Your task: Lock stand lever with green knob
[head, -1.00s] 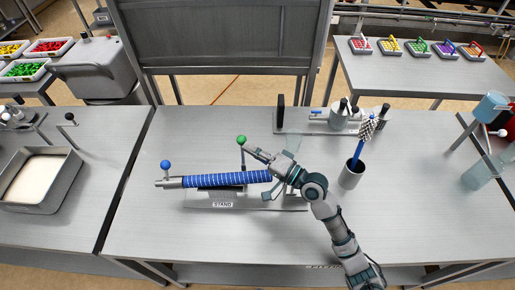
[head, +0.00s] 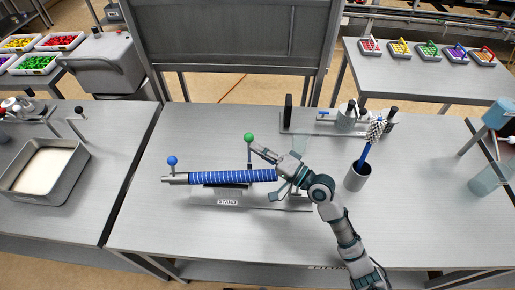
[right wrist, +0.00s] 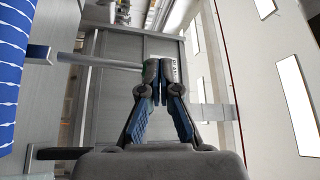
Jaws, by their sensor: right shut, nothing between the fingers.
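The green knob (head: 249,138) tops a thin upright lever (head: 249,157) at the back of the stand (head: 228,202). A blue striped cylinder (head: 235,176) lies along the stand. My right gripper (head: 254,148) is shut and empty, its fingertips right by the lever just below the knob; I cannot tell whether they touch. In the right wrist view the closed fingertips (right wrist: 160,70) cover the end of the lever rod (right wrist: 95,62), and the knob is mostly hidden behind them. The blue cylinder (right wrist: 12,60) shows at the left there. My left gripper is not in view.
A blue knob (head: 172,160) stands at the cylinder's left end. A grey cup with a brush (head: 357,177) is right of my arm. A fixture with small canisters (head: 345,118) sits behind. The table front (head: 190,235) is clear.

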